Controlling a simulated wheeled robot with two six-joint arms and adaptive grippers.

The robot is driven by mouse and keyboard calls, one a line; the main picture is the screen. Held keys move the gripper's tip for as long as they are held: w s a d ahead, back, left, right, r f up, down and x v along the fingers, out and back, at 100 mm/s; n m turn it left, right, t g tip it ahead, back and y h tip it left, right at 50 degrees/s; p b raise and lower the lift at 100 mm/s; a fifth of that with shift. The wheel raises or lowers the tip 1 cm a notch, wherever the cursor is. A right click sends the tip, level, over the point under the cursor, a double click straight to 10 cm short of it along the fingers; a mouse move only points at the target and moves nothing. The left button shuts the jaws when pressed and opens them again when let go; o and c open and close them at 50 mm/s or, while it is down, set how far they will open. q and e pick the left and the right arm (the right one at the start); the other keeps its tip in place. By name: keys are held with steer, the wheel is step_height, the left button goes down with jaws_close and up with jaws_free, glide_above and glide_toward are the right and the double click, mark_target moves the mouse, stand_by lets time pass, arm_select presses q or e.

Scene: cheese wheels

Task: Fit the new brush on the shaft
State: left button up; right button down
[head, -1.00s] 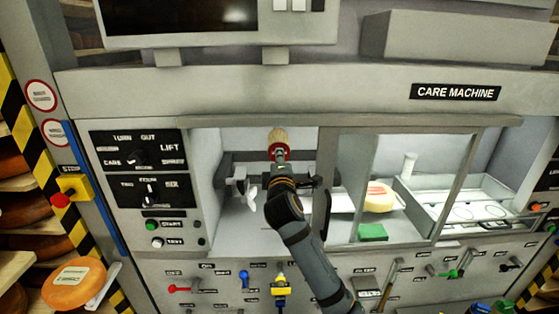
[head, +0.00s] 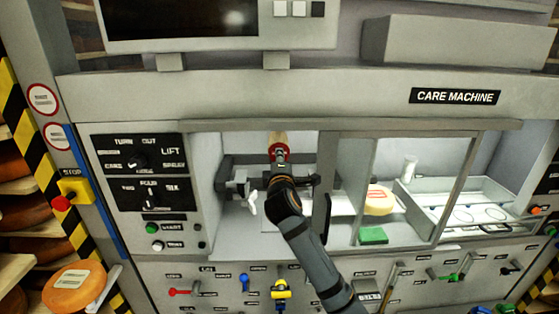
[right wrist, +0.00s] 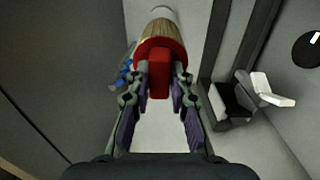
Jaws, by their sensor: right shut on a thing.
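The new brush has tan bristles and a red end; in the head view the brush (head: 279,139) is inside the open left bay of the care machine. My right gripper (head: 280,160) is shut on its red part and holds it up, bristles pointing away. The right wrist view shows the brush (right wrist: 160,50) with its red grip between the fingers of the gripper (right wrist: 160,85). A pale rounded end shows beyond the bristles; I cannot tell whether it is the shaft or whether it touches the brush. My left gripper is not in view.
A white lever (head: 252,202) on a dark bracket is left of my gripper; it shows in the right wrist view (right wrist: 272,92). A glass door (head: 415,190) stands right of the bay, with a cheese wheel (head: 379,200) and green block (head: 373,236) behind it. A control panel (head: 142,172) is left.

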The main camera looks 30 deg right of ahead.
steer(key=shift+x, duration=1.65)
steer(key=c, duration=1.1)
jaws_free()
steer(key=shift+f, duration=0.1)
steer(key=shift+s+a, duration=0.15)
steer(key=shift+s, duration=0.1)
steer(key=v, duration=1.1)
steer(key=shift+s+a, duration=0.15)
steer(key=shift+s, duration=0.1)
